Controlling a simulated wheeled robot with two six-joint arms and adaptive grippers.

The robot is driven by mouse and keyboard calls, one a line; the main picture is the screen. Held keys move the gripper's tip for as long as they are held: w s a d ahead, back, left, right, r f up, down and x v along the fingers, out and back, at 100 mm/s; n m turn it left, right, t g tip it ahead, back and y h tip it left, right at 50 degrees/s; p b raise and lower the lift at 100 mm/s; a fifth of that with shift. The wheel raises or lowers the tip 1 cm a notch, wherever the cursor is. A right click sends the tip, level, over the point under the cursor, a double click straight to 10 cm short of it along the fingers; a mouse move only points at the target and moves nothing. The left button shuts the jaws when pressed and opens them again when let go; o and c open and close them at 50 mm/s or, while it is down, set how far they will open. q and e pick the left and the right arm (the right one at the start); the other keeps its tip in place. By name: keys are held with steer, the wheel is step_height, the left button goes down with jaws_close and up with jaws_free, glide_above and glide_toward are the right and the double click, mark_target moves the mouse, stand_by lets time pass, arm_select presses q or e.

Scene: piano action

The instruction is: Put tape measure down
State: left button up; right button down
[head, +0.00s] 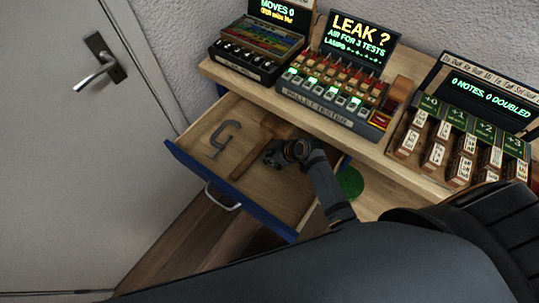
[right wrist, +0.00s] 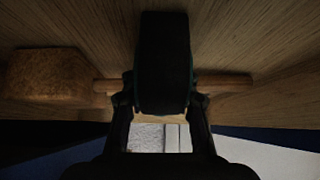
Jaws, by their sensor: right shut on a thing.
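The tape measure (right wrist: 163,55) is a dark block with thin teal edges, upright between my right fingers in the right wrist view. My right gripper (right wrist: 161,104) is shut on its sides. In the head view my right gripper (head: 272,156) is over the open drawer (head: 190,160), near its right part, and mostly hides the tape measure. Whether the tape measure touches the drawer floor I cannot tell. My left gripper is not in view.
A mallet (head: 249,160) lies in the drawer beside my gripper; its head (right wrist: 48,77) shows at left in the wrist view. A grey C-clamp (head: 217,140) lies farther left. Tester boxes (head: 325,110) stand on the bench above. A green disc (head: 351,183) is right of the drawer.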

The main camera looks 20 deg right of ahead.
steer(key=shift+f, duration=0.1)
steer(key=c, duration=1)
jaws_free()
steer(key=shift+r, duration=0.2)
steer(key=p+v, duration=0.1)
steer(key=v, duration=1.1)
steer(key=shift+d+f, duration=0.1)
